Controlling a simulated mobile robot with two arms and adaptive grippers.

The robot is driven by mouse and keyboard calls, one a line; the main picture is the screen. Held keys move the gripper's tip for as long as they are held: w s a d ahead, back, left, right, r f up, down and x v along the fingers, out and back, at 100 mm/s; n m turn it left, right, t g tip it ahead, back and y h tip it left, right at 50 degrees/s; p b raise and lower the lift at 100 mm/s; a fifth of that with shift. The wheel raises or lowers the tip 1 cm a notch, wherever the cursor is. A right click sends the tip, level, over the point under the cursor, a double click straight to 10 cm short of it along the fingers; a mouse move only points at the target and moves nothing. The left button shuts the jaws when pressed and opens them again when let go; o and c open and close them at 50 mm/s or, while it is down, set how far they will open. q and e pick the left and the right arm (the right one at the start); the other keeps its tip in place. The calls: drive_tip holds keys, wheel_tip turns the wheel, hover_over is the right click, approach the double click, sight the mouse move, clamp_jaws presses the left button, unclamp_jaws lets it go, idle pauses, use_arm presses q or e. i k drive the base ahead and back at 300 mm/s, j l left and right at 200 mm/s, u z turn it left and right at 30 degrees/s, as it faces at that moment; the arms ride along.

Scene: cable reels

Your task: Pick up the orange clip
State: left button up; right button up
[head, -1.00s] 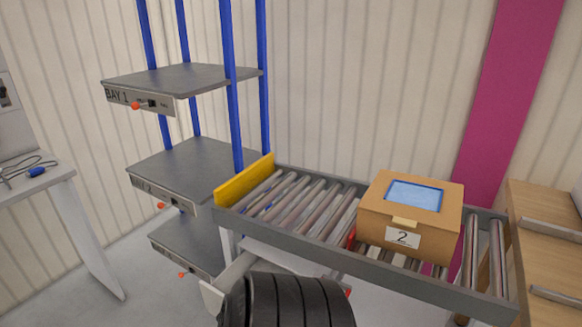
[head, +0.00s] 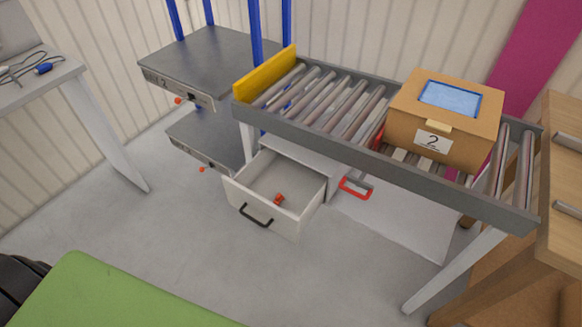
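A small orange-red piece, which looks like the orange clip (head: 279,199), lies on the floor of an open white drawer (head: 283,222) below the roller conveyor. It sits near the drawer's front right part, and its exact shape is too small to tell. The drawer has a dark bar handle (head: 256,215) on its front. Neither of my grippers is in view.
The roller conveyor (head: 350,152) overhangs behind the drawer and carries a cardboard box (head: 440,118) marked 2. A red-handled item (head: 355,188) hangs beside the drawer. A green surface (head: 110,295) fills the lower left. Grey floor in front is clear.

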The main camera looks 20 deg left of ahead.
sight(279, 198)
drive_tip(key=u, duration=0.7)
